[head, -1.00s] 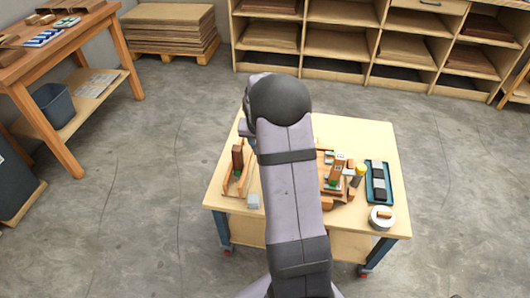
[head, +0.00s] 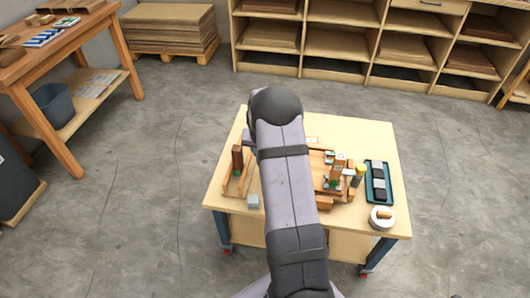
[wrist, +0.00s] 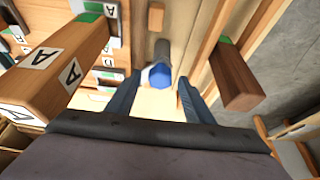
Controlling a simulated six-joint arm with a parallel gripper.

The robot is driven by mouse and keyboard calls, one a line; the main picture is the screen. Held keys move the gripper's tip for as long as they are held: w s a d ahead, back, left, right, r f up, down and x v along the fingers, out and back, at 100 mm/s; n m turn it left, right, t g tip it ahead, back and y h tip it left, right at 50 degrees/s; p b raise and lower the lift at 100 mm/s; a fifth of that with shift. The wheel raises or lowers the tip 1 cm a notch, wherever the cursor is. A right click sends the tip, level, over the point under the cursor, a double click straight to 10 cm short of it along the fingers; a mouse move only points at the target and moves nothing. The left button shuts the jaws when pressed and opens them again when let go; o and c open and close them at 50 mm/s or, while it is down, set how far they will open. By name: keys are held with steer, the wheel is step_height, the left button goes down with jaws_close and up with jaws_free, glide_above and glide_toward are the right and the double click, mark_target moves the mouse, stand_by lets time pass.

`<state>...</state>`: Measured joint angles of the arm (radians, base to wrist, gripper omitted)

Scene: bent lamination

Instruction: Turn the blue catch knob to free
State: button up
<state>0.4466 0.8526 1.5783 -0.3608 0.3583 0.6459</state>
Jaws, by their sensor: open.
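The blue catch knob (wrist: 160,75) shows in the wrist view as a small blue cap at the end of a grey cylindrical part. My gripper (wrist: 158,82) is open, with one finger on each side of the knob and visible gaps between. I cannot tell how deep the fingertips reach along the knob, or which way it is turned. In the head view my arm hides both the knob and my gripper.
In the wrist view, a wooden post marked A (wrist: 62,68) stands left and a dark brown post (wrist: 236,75) right of my fingers. On the table (head: 225,195), a teal tray (head: 368,196), a white roll (head: 382,224) and a yellow-topped container (head: 360,172) stand at right.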

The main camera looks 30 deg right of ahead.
steer(key=c, duration=1)
steer(key=n+p, duration=0.1)
steer(key=p, duration=0.1)
steer(key=shift+r+p, duration=0.2)
steer(key=shift+p, duration=0.15)
steer(key=shift+f+y, duration=0.2)
steer(key=shift+y, duration=0.1)
steer(key=o, duration=1)
steer(key=shift+r, duration=0.1)
steer(key=v, duration=0.7)
steer(key=shift+s, duration=0.2)
